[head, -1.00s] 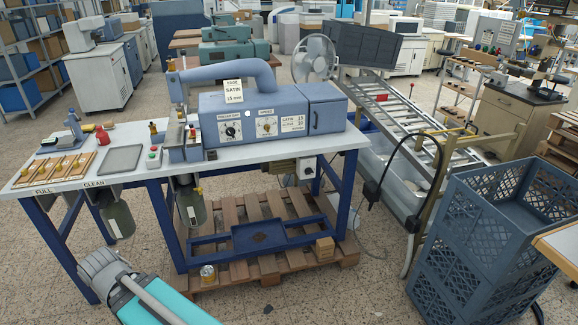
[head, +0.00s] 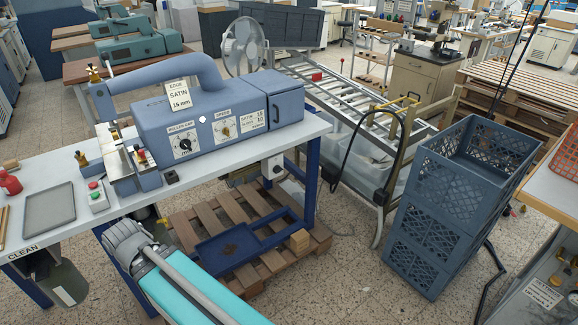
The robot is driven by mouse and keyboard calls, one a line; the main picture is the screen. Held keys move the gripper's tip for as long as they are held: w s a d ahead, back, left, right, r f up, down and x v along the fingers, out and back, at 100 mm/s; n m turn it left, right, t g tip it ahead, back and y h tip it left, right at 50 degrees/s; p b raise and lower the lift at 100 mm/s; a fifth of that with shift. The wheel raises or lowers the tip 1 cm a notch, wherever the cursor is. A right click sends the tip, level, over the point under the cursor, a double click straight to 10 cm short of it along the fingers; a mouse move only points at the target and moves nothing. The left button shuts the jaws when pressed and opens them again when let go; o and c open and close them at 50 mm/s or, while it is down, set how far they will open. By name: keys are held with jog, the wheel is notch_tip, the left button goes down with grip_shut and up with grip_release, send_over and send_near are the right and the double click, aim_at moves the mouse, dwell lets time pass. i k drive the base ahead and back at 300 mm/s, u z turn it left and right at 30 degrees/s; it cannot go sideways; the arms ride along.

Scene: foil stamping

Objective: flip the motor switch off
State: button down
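A blue foil-stamping machine (head: 215,115) stands on a light-topped bench with blue legs. Its front carries two dials, a left one (head: 184,145) and a right one (head: 226,131). A white switch box with a dark knob (head: 272,166) hangs under the bench's right part; its setting is too small to read. A small box with a red and a green button (head: 97,196) stands on the bench left of the machine. No label shows which one is the motor switch. My arm is at the lower left, below the bench edge; its gripper fingers are not visible.
A wooden pallet (head: 188,231) with a blue frame lies under the bench. A black cable loops beside a roller conveyor (head: 345,100) at right. Stacked blue-grey crates (head: 430,235) stand front right. The floor between bench and crates is mostly open.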

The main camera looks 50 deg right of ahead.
aim_at(277, 169)
jog(key=z, duration=0.3)
jog(key=i, duration=0.65)
jog(key=z, duration=0.4)
jog(key=k, duration=0.6)
jog(key=z, duration=0.1)
jog(key=i, duration=0.6)
